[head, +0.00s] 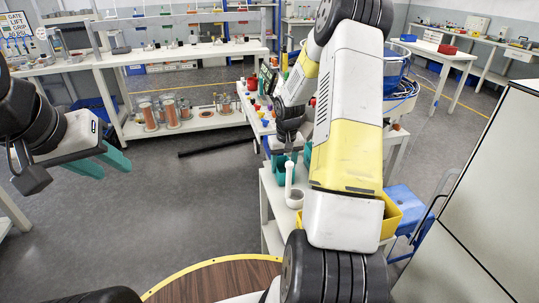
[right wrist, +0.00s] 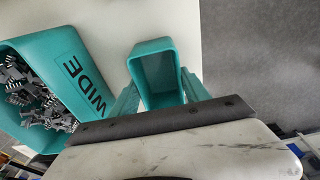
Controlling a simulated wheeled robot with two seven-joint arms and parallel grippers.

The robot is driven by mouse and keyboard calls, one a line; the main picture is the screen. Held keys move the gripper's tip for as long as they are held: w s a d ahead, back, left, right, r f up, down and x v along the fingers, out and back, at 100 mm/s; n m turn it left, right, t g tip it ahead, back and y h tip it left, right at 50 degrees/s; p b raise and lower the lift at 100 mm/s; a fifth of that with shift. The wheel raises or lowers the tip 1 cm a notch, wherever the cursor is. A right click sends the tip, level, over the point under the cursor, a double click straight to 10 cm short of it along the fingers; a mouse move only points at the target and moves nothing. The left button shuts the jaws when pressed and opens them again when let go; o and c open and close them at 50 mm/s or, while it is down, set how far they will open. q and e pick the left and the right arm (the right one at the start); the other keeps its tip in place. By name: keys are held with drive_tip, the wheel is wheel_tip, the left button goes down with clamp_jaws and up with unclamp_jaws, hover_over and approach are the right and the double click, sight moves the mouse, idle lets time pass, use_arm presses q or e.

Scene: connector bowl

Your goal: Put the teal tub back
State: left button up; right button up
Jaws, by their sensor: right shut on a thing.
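The small teal tub (right wrist: 160,72) sits between the two teal fingers of my right gripper (right wrist: 158,92), which is shut on it in the right wrist view. The tub is above or on a pale surface; I cannot tell which. A larger teal bin (right wrist: 72,98) marked WIDE, full of grey connectors (right wrist: 28,92), is to its left. In the head view my right gripper (head: 289,153) points down over the side table, with teal pieces around it too small to tell apart. My left gripper (head: 103,161) is open and empty over the floor at the left.
The white side table (head: 270,190) carries a white upright piece (head: 289,178) and a pale cup (head: 295,199) close to my right gripper. A yellow bin (head: 391,217) and a blue stool (head: 405,203) stand to the right. The floor (head: 180,215) at the left is mostly clear.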

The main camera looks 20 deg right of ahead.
drive_tip(key=o, duration=1.4)
drive_tip(key=shift+f, duration=0.1)
drive_tip(key=s+a+r+t, duration=0.1)
drive_tip(key=s+a+r, duration=0.15)
drive_tip(key=r, duration=0.75)
drive_tip(key=s+a+r, duration=0.2)
drive_tip(key=s+r, duration=0.2)
drive_tip(key=r, duration=0.7)
drive_tip(key=s+a+r+t, duration=0.1)
drive_tip(key=s+a+r, duration=0.2)
drive_tip(key=s, duration=0.3)
drive_tip(key=s+a+r+t+y, duration=0.1)
drive_tip(key=s+a+r, duration=0.1)
drive_tip(key=s, duration=0.5)
drive_tip(key=s+a+r+n+t+y, duration=0.1)
drive_tip(key=s+a+r, duration=0.2)
drive_tip(key=s+a, duration=0.2)
drive_tip(key=shift+s+r+t, duration=0.15)
drive_tip(key=shift+s+t, duration=0.05)
drive_tip(key=shift+s, duration=0.35)
drive_tip(key=shift+s+r+t, duration=0.15)
drive_tip(key=shift+s+t, duration=0.05)
drive_tip(key=shift+s, duration=0.3)
